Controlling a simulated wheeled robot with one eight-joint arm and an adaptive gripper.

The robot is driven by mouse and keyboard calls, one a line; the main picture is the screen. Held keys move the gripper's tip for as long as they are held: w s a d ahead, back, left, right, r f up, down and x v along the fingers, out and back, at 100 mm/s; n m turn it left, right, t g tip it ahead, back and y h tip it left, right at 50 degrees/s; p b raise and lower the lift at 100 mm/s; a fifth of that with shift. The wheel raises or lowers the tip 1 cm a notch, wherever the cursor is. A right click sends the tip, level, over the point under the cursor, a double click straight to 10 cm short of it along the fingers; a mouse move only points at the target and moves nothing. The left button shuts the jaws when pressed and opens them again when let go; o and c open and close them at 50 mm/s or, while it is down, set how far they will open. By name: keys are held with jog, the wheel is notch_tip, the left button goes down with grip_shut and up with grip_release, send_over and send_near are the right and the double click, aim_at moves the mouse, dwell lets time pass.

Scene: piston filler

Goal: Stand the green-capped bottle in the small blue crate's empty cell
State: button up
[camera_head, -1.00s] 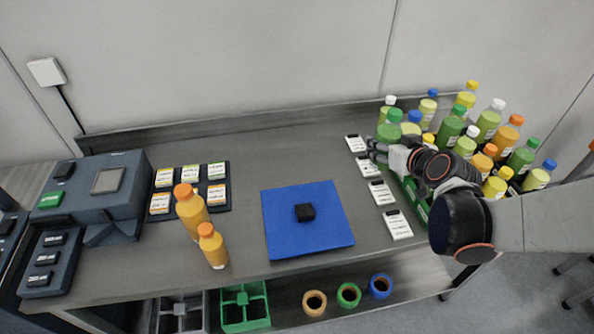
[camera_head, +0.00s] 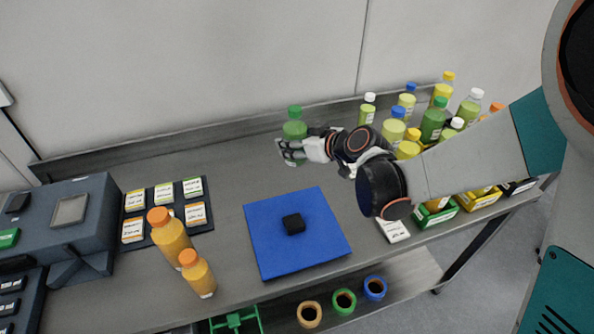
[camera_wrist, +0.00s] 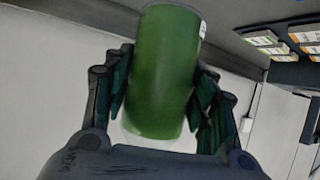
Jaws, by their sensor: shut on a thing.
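My gripper (camera_head: 291,151) is shut on a green bottle with a green cap (camera_head: 294,128) and holds it upright above the back of the bench. In the wrist view the green bottle (camera_wrist: 163,70) fills the space between the two fingers (camera_wrist: 160,100). I cannot make out a small blue crate in these frames. My arm hides part of the bottle group and the crates at the right.
Two orange-capped bottles (camera_head: 170,238) stand left of a blue mat (camera_head: 262,262) bearing a small black block (camera_head: 293,223). Several bottles (camera_head: 433,122) crowd the right end. A green crate (camera_head: 437,215) and a yellow crate (camera_head: 480,200) show there. The back middle of the bench is clear.

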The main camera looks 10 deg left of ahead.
notch_tip(320, 180, down, 10)
jog(key=b, duration=0.3)
jog(key=shift+f, duration=0.15)
jog(key=shift+f+b, duration=0.2)
jog(key=shift+b, duration=0.15)
jog(key=o, duration=1.4)
jog(key=shift+r, duration=0.2)
